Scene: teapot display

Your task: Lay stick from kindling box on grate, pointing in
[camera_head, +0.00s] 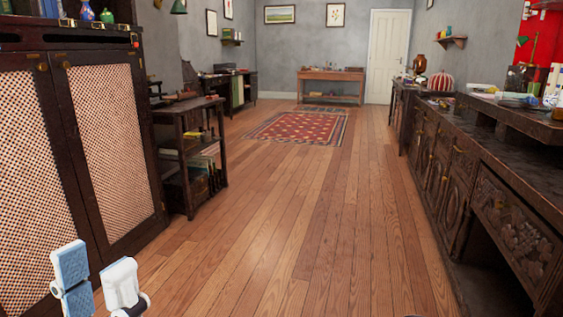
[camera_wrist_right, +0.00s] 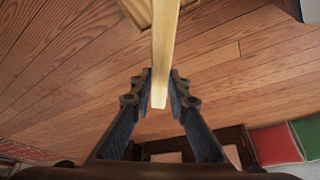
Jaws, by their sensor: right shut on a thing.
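A pale wooden stick (camera_wrist_right: 165,45) shows in the right wrist view, running from the top edge down between my fingers. My right gripper (camera_wrist_right: 160,78) is shut on the stick, whose near end sticks out a little between the fingers. The floor shows behind it. My left gripper (camera_head: 98,275) is at the bottom left of the head view, its blue-padded and white fingers apart with nothing between them. I cannot make out the kindling box or the grate in either view.
A dark cabinet with woven doors (camera_head: 105,140) and a small shelf table (camera_head: 185,110) stand at the left. A long carved sideboard (camera_head: 470,165) lines the right. The wooden floor (camera_head: 300,220) between is clear back to a red rug (camera_head: 295,127).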

